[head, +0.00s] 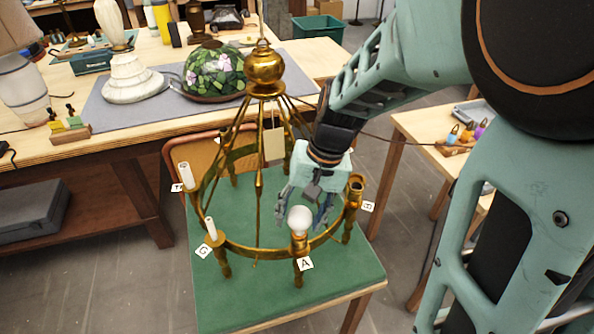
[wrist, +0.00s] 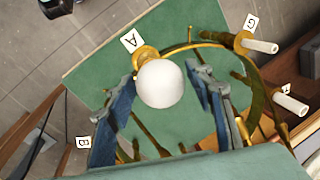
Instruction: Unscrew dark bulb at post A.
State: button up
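The bulb (head: 300,219) at post A is a round white globe. It stands upright in a brass cup on the near side of a brass ring chandelier (head: 265,75), above the A tag (head: 305,264). In the wrist view the bulb (wrist: 160,84) lies between the blue-grey fingers of my gripper (wrist: 161,78), with narrow gaps on both sides. In the head view my gripper (head: 302,214) reaches down from behind the bulb, fingers spread. It is open and holds nothing. The bulb's base is hidden in the cup.
White candle sleeves stand at post G (head: 210,228) and another post (head: 185,175) to the left. An empty brass socket (head: 356,184) stands to the right. The chandelier hangs over a green-topped table (head: 205,300). A stained-glass shade (head: 215,72) sits on the bench behind.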

jog(key=c, duration=0.8)
jog(key=n, duration=0.3)
jog(key=shift+w+g+b, duration=0.1)
jog(key=shift+g+b, duration=0.2)
jog(key=shift+b, duration=0.05)
jog(key=n+g, duration=0.1)
jog(key=n, duration=0.4)
jog(key=shift+h, duration=0.3)
jog(key=n, duration=0.2)
jog(key=n+p, duration=0.1)
jog(key=n, duration=0.1)
jog(key=shift+a+r+n+g+h, duration=0.1)
jog(key=shift+r+n+g+h, duration=0.05)
jog(key=shift+n+g+h, duration=0.2)
jog(key=n, duration=0.3)
jog(key=shift+n+h, duration=0.25)
jog(key=shift+h, duration=0.1)
jog(key=shift+p, duration=0.3)
